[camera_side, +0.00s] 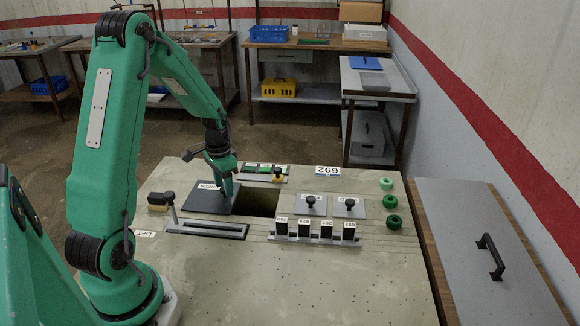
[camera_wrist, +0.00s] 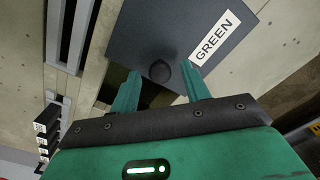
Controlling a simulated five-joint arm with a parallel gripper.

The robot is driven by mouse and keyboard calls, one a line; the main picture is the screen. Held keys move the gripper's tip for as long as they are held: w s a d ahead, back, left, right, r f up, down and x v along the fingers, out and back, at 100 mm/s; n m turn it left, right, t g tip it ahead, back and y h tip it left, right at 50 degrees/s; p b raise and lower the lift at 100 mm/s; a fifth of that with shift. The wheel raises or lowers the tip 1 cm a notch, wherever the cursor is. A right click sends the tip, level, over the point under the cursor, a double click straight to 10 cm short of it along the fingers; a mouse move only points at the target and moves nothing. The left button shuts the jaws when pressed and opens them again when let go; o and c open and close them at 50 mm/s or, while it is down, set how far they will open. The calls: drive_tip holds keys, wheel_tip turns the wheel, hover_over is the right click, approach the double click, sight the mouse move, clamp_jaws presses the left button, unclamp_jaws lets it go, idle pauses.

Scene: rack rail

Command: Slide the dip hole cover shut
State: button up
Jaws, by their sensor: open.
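The dip hole cover (camera_side: 209,199) is a dark flat plate with a white "GREEN" label, lying on the table. It covers the area left of the dark square hole (camera_side: 260,201), which shows partly open in the side view. In the wrist view the cover (camera_wrist: 178,22) has a round dark knob (camera_wrist: 160,71) near its edge. My gripper (camera_side: 228,192) is over the cover's edge by the hole. In the wrist view its open green fingers (camera_wrist: 159,74) stand on either side of the knob. I cannot tell whether they touch it. The knob is hidden by the gripper in the side view.
A slotted rail with a lever (camera_side: 206,229) lies in front of the cover. A rack of black numbered blocks (camera_side: 316,231) stands in front of the hole.

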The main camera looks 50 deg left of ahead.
drive_tip(key=shift+f, duration=0.1)
drive_tip(key=shift+c, duration=0.5)
clamp_jaws()
drive_tip(key=w+d, duration=0.9)
drive_tip(key=shift+w+d, duration=0.25)
drive_tip(key=shift+w, duration=0.1)
drive_tip(key=shift+o, duration=0.3)
unclamp_jaws()
drive_tip(key=shift+o, duration=0.2)
drive_tip(key=shift+s, duration=0.1)
